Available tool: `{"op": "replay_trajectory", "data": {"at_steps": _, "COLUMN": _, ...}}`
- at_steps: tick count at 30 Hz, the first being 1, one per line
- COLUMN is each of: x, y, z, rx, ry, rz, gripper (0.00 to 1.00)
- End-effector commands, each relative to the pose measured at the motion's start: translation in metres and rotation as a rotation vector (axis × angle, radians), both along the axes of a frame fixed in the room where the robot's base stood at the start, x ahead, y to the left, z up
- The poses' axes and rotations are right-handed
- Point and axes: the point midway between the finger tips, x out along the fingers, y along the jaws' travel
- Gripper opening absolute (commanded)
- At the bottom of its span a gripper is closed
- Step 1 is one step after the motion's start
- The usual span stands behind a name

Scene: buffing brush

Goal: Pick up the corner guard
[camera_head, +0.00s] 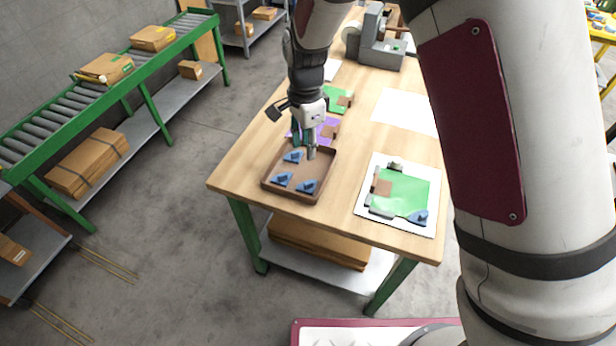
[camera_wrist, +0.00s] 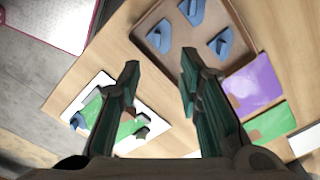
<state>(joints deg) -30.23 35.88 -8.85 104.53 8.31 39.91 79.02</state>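Several blue corner guards show. Three lie in the brown tray (camera_head: 266,184): one at the back (camera_head: 293,157), one front left (camera_head: 282,179) and one front right (camera_head: 307,187). In the wrist view, these three (camera_wrist: 160,37) (camera_wrist: 192,11) (camera_wrist: 220,43) lie beyond my fingertips. Another blue piece (camera_head: 418,217) sits at a corner of the green panel (camera_head: 408,190); it also shows in the wrist view (camera_wrist: 78,120). My gripper (camera_head: 304,148) is over the tray's back edge, its fingers apart and nothing between them. It also shows in the wrist view (camera_wrist: 160,68).
A purple panel (camera_wrist: 252,88) and a green panel (camera_head: 336,100) lie behind the tray. A white sheet (camera_head: 405,110) and a grey machine (camera_head: 376,45) are farther back on the wooden table (camera_head: 345,200). A roller conveyor (camera_head: 100,85) stands at left.

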Motion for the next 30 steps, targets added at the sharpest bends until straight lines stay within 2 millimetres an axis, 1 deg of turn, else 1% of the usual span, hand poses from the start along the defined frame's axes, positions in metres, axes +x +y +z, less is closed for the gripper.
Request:
{"op": "replay_trajectory", "data": {"at_steps": 5, "x": -0.001, "y": 0.002, "z": -0.021, "rx": -0.007, "ry": 0.008, "rz": -0.017, "gripper": 0.33}}
{"op": "replay_trajectory", "data": {"at_steps": 12, "x": -0.002, "y": 0.002, "z": -0.066, "rx": -0.006, "ry": 0.008, "rz": -0.016, "gripper": 0.33}}
{"op": "replay_trajectory", "data": {"at_steps": 15, "x": -0.001, "y": 0.002, "z": -0.080, "rx": -0.005, "ry": 0.006, "rz": -0.016, "gripper": 0.33}}
{"op": "replay_trajectory", "data": {"at_steps": 18, "x": 0.000, "y": 0.003, "z": -0.089, "rx": -0.005, "ry": 0.004, "rz": -0.015, "gripper": 0.33}}
{"op": "replay_trajectory", "data": {"at_steps": 23, "x": -0.002, "y": 0.002, "z": -0.097, "rx": -0.005, "ry": 0.005, "rz": -0.014, "gripper": 0.33}}
{"op": "replay_trajectory", "data": {"at_steps": 30, "x": -0.006, "y": 0.001, "z": -0.128, "rx": -0.005, "ry": 0.005, "rz": -0.014, "gripper": 0.33}}
